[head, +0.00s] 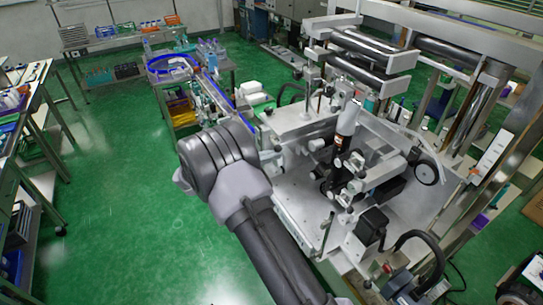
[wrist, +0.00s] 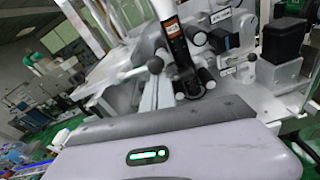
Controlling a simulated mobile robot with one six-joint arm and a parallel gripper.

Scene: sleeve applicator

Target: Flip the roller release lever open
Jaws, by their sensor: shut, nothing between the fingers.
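My gripper (wrist: 155,122) fills the lower part of the wrist view, a pale housing with a dark front edge and a green light. It is shut and empty. Beyond it, on the sleeve applicator, a short lever with a rounded grey knob (wrist: 155,65) sticks out beside a dark upright cylinder (wrist: 170,35). It may be the roller release lever; I cannot tell for certain, nor how it is set. The gripper appears apart from it. In the head view, the applicator (head: 305,195) stands right of my arm, with the cylinder (head: 346,120) upright; my fingertips are not distinguishable there.
Dark rollers (head: 360,75) and a metal frame stand at the back right. A black box (head: 371,225) and a hose (head: 425,240) sit at the machine's near right. A cart with a blue-rimmed bowl (head: 170,66) stands behind. Green floor (head: 120,190) is open at left.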

